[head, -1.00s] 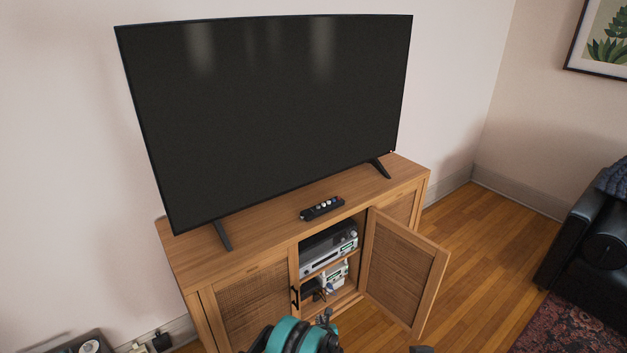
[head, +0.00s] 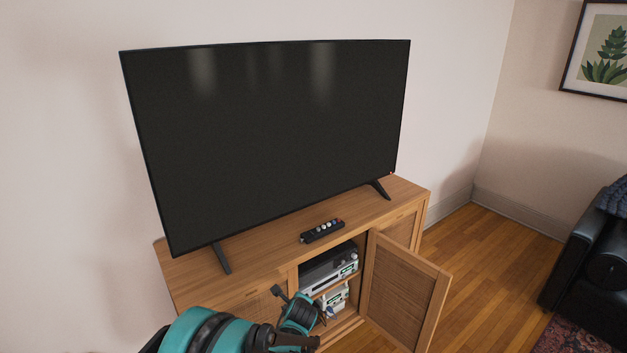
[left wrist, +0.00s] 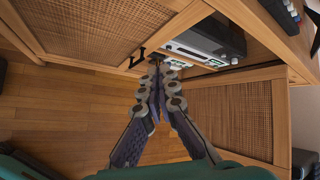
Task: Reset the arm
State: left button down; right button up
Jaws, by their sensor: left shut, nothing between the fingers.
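My left arm, teal and black, comes in at the bottom of the head view, with its left gripper (head: 312,316) in front of the cabinet's open middle bay. In the left wrist view the two jointed fingers of the left gripper (left wrist: 158,66) are together and empty, pointing at the cabinet. The fingertips overlap the lower part of the opening in that picture; I cannot tell whether they touch anything. My right gripper is in neither view.
The wooden TV cabinet (head: 245,275) has its right rattan door (head: 405,290) swung open. Inside are silver devices (head: 330,270). A remote (head: 322,231) lies on top below the television (head: 270,140). A black armchair (head: 590,245) stands right; the wooden floor (head: 480,260) between is clear.

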pick_arm(q)
jog(key=s+a+r+n+g, duration=0.1)
jog(key=s+a+r+n, duration=0.45)
jog(key=s+r, duration=0.2)
jog(key=s+a+r+n, duration=0.4)
jog(key=s+r+n, duration=0.3)
jog(key=s, duration=0.2)
jog(key=s+a+n+g+h, duration=0.1)
jog(key=s+a+n, duration=0.2)
jog(key=s+n, duration=0.7)
jog(key=s, duration=0.8)
jog(key=shift+r, duration=0.15)
